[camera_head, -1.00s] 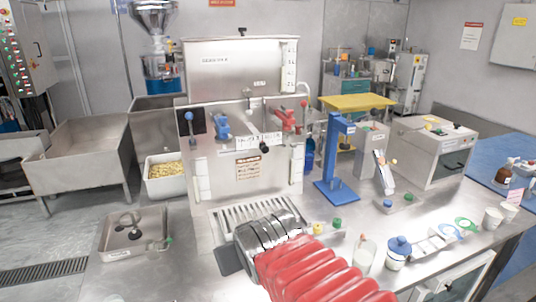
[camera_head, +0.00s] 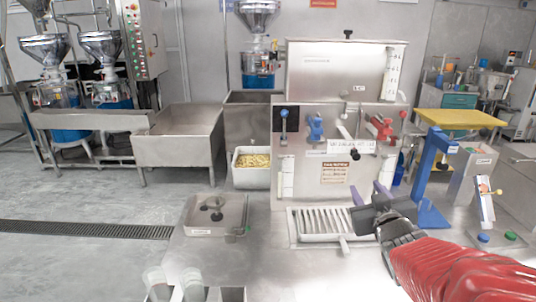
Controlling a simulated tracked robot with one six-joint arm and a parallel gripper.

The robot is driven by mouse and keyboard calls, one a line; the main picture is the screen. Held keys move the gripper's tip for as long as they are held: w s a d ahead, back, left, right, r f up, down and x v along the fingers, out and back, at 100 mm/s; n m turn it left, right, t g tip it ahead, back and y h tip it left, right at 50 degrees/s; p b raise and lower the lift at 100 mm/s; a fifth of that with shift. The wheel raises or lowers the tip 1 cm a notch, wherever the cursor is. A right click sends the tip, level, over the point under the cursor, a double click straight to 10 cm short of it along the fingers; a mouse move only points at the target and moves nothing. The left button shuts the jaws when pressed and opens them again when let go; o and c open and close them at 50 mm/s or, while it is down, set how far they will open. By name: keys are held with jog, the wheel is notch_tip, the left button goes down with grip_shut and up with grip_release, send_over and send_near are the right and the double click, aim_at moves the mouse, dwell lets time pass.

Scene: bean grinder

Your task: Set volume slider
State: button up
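The steel grinder machine (camera_head: 310,185) stands at the centre of the counter. I cannot tell for certain which is the volume slider; the labels are too small to read.
A slatted drip tray (camera_head: 320,222) lies before the machine. A steel tray (camera_head: 215,215) sits at left. The space before the panel's left half is clear.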

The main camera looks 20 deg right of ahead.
aim_at(357, 157)
jog(key=shift+s+d+r+n+t+y, duration=0.15)
jog(key=shift+d+r+n+t, duration=0.1)
jog(key=shift+d+t, duration=0.3)
jog(key=shift+w+d+r+n+t+y, duration=0.1)
jog(key=shift+d+r+n+t+y, duration=0.1)
jog(key=shift+d+t, duration=0.35)
jog(key=shift+d, duration=0.1)
jog(key=x, duration=1.3)
jog(key=shift+w+d+f, duration=0.1)
jog(key=shift+w+f, duration=0.05)
jog(key=shift+w, duration=0.25)
grip_shut()
